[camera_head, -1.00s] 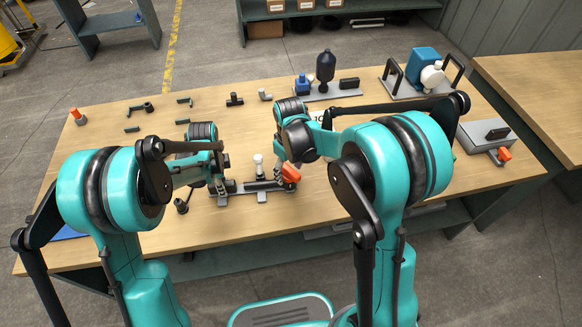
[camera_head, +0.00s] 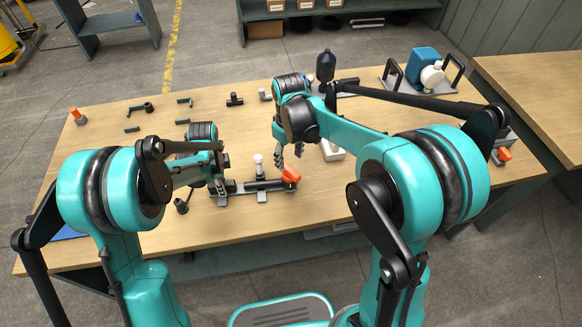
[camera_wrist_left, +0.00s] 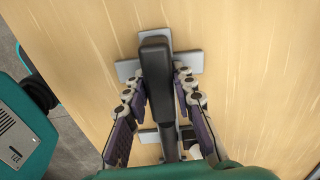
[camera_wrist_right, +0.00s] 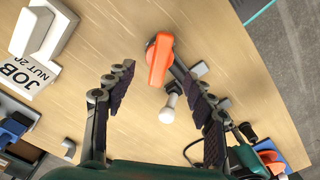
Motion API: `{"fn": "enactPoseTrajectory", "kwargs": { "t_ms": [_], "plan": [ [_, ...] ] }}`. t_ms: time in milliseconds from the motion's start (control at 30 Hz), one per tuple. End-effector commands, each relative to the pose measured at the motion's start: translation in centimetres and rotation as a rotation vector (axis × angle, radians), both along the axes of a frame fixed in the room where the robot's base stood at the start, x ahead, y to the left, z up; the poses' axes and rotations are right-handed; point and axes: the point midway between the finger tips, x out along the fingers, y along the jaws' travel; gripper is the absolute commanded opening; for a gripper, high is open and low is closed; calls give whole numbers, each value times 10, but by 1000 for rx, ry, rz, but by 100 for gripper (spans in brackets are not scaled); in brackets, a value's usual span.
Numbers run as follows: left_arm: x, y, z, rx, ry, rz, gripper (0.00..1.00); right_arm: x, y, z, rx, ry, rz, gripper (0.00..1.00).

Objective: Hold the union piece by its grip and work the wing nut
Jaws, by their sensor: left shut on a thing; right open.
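The union piece (camera_head: 268,186) lies on a grey stand near the table's front edge, with an upright white knob-like part in its middle. My left gripper (camera_head: 220,184) is shut on its black grip (camera_wrist_left: 156,85); the fingers lie along both sides in the left wrist view. The orange wing nut (camera_head: 290,174) is at the right end of the piece and shows large in the right wrist view (camera_wrist_right: 158,62). My right gripper (camera_head: 288,150) is open and empty, apart from the wing nut and above it. Its fingers stand on either side of the nut in the right wrist view.
A white job card (camera_wrist_right: 18,78) stands to the right of the wing nut in the head view. Loose black fittings (camera_head: 234,99) lie at the back. A dark bottle (camera_head: 325,66) and a blue pump (camera_head: 425,62) stand at the back right. The left front tabletop is mostly clear.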

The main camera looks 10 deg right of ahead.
Motion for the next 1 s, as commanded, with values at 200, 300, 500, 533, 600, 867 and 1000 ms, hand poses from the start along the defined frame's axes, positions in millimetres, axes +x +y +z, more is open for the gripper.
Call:
{"fn": "enactPoseTrajectory", "kwargs": {
  "t_ms": [200, 300, 500, 533, 600, 867, 1000],
  "plan": [
    [0, 0, 0, 0, -1, 1, 0, 1, 1, 34, 0, 0, 6, 41],
    [0, 0, 0, 0, -1, 1, 0, 1, 1, 35, 0, 0, 7, 41],
    [0, 0, 0, 0, -1, 1, 0, 1, 1, 21, -1, -1, 7, 41],
    [0, 0, 0, 0, -1, 1, 0, 1, 1, 18, -1, -1, 7, 41],
    [0, 0, 0, 0, -1, 1, 0, 1, 1, 10, 0, -1, 7, 41],
    [0, 0, 0, 0, -1, 1, 0, 1, 1, -17, 0, -1, 7, 41],
    [0, 0, 0, 0, -1, 1, 0, 1, 1, -32, 0, -1, 7, 41]
  ]
}}
